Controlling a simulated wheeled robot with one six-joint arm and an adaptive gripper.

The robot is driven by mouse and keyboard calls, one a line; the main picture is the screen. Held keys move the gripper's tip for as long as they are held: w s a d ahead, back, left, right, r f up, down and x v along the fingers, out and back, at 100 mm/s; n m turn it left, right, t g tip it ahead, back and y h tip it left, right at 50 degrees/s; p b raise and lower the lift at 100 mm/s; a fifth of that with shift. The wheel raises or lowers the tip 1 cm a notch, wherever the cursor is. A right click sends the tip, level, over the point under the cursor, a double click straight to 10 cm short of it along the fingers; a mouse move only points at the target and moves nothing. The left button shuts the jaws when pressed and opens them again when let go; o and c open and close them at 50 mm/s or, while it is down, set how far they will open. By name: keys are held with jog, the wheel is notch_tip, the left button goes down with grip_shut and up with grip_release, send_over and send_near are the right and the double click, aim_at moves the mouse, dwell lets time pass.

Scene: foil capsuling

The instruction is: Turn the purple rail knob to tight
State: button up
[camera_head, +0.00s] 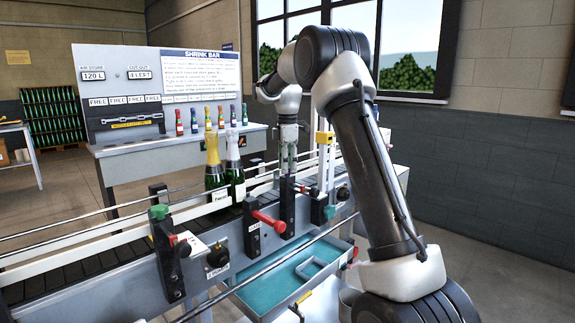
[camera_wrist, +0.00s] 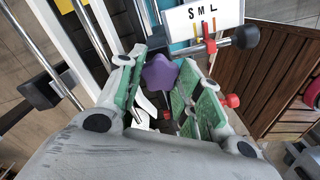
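The purple rail knob (camera_wrist: 160,72), a lobed knob, shows in the wrist view between the tips of my gripper's two green-padded fingers (camera_wrist: 163,68). The fingers flank it left and right with little gap. I cannot tell whether the pads press on it. In the head view my gripper (camera_head: 289,160) points down over the far side of the conveyor, among the rail posts. I cannot make out the purple knob there.
A white S M L plate (camera_wrist: 203,18) with a red pointer (camera_wrist: 209,46) sits close by in the wrist view. A red-handled clamp (camera_head: 268,219), a green knob (camera_head: 159,211) and two bottles (camera_head: 234,168) stand along the conveyor. A teal tray (camera_head: 262,297) lies below.

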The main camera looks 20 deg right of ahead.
jog(key=shift+c, duration=1.2)
